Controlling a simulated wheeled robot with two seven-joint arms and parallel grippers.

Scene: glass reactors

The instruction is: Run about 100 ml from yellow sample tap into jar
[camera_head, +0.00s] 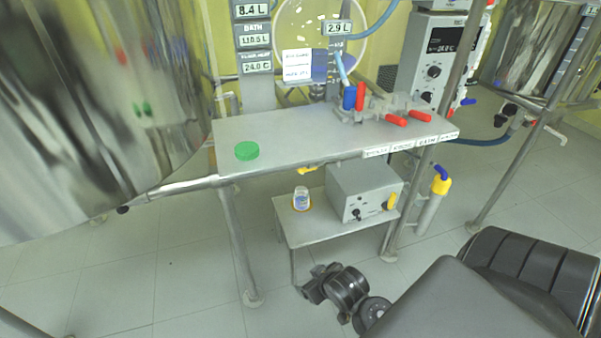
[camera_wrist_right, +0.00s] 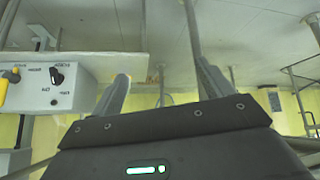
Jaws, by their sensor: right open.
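A small clear jar (camera_head: 301,199) with a pale blue label stands upright on the low grey stand. A yellow tap handle (camera_head: 306,170) shows under the front edge of the bench, just above the jar; its outlet is hidden. A green round lid (camera_head: 247,150) lies on the bench top. My right gripper (camera_head: 310,284) is low in front of the stand, below and apart from the jar. In the wrist view, the right gripper's fingers (camera_wrist_right: 165,88) are spread with nothing between them. My left gripper is out of view.
A grey control box (camera_head: 363,190) sits on the low stand (camera_head: 313,232), right of the jar. The bench (camera_head: 290,127) overhangs it, with steel legs below. Red-handled valves (camera_head: 395,118) are on the bench. A large steel vessel (camera_head: 90,110) fills the left.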

